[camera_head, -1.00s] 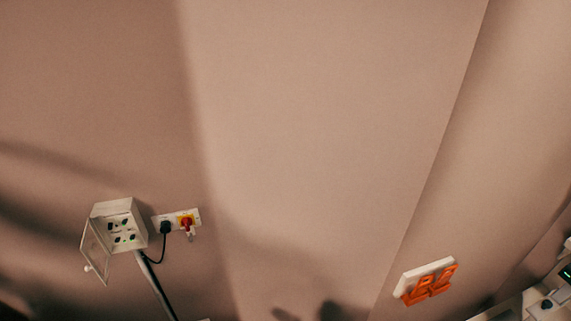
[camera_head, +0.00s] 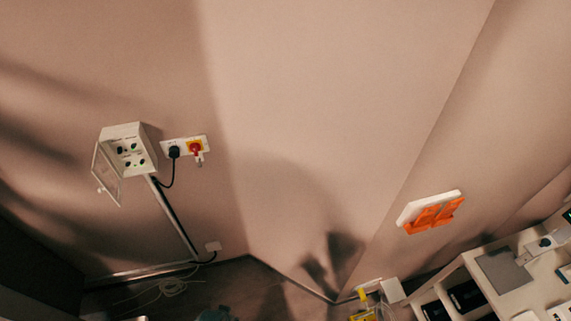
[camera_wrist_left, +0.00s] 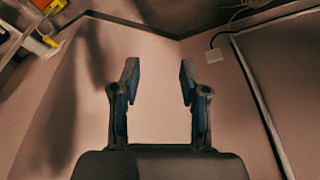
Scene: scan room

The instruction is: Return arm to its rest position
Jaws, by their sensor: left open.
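My left gripper (camera_wrist_left: 158,82) shows in the left wrist view with its two dark fingers spread apart. Nothing is between the fingers. Behind them are the bare wall and a corner of the floor. Neither arm shows in the head view, though a dark shadow with finger-like shapes falls on the wall near the bottom middle. My right gripper is in neither view.
A white control box (camera_head: 126,150) with its clear cover open stands on a pole at the left. Wall sockets (camera_head: 185,149) are beside it. An orange holder (camera_head: 434,215) hangs on the right wall. A white shelf unit (camera_head: 508,270) fills the lower right.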

